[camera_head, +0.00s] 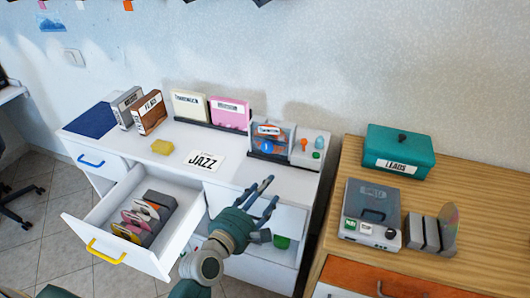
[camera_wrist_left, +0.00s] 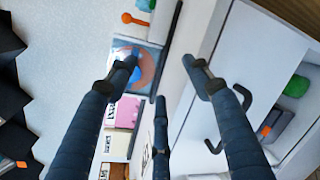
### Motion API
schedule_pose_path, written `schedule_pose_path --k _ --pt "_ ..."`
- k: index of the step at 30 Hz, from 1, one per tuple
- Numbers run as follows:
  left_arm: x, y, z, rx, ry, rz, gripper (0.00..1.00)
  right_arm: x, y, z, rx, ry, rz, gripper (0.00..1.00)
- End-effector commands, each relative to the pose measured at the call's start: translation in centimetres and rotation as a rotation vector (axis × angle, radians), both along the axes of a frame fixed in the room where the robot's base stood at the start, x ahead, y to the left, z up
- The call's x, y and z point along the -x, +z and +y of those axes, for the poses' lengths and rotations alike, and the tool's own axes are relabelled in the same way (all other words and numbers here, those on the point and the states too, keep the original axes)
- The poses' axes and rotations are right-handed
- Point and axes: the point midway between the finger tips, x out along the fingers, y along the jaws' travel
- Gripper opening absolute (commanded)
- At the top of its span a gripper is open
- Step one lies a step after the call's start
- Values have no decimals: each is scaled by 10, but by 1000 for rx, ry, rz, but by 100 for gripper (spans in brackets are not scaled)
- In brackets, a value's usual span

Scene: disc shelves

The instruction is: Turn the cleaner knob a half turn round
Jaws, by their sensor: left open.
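A small orange knob (camera_head: 304,142) sits on a pale upright unit (camera_head: 299,156) at the right end of the white desk, above a green button (camera_head: 316,155). The orange knob also shows near the top of the left wrist view (camera_wrist_left: 128,18). I take it to be the cleaner knob; its label cannot be read. My left gripper (camera_head: 266,194) is open and empty, over the desk's front edge, in front of and below the knob and apart from it. In the left wrist view its spread fingers (camera_wrist_left: 163,75) have nothing between them. My right gripper is not in view.
A disc display (camera_head: 270,137) stands just left of the knob. A JAZZ card (camera_head: 203,162) and a yellow sponge (camera_head: 162,147) lie on the desk. An open drawer (camera_head: 95,225) juts out at the left. A teal box (camera_head: 400,150) is on the wooden cabinet.

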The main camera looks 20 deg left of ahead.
Motion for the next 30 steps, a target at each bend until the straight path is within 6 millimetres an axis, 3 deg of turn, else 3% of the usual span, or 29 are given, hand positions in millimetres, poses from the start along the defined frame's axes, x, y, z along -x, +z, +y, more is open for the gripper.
schedule_pose_path --k 3,8,13,24,30 --pt "-17 16 24 296 126 -51 50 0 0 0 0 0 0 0" --pt "-26 25 40 472 194 -87 50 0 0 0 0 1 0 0" --pt "-44 27 41 486 197 -90 50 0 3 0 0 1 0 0" --pt "-111 26 38 479 197 -89 50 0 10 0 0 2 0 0" --pt "-130 25 38 480 197 -88 50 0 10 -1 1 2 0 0"
